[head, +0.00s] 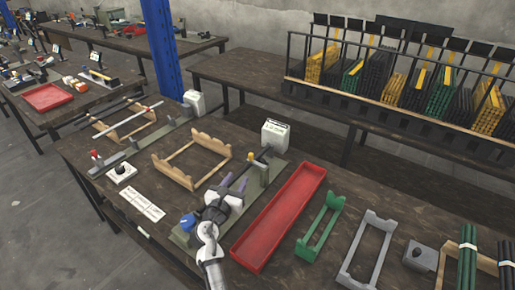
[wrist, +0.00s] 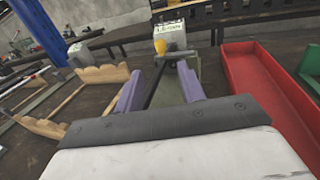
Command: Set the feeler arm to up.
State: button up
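Beyond the fingertips, a yellow knob (wrist: 160,47) stands upright at the bed's far end, in front of a white labelled box (wrist: 172,34). The yellow knob also shows in the head view (head: 261,157). A dark bar runs between the fingers toward it. I cannot tell for certain which part is the feeler arm. My gripper and wrist hide the middle of the bed.
A long red tray (head: 283,215) lies close to the right of the bed. A wooden rack (head: 191,160) stands to the left. Green (head: 320,225) and grey (head: 367,247) cradles stand farther right. A blue knob (head: 187,221) sits beside my wrist.

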aim_at(250, 157)
jog(key=p+x, duration=0.2)
jog(key=x, duration=1.1)
jog(key=shift+w+d, duration=0.15)
jog(key=shift+w, duration=0.15)
jog(key=shift+c, duration=0.5)
grip_shut()
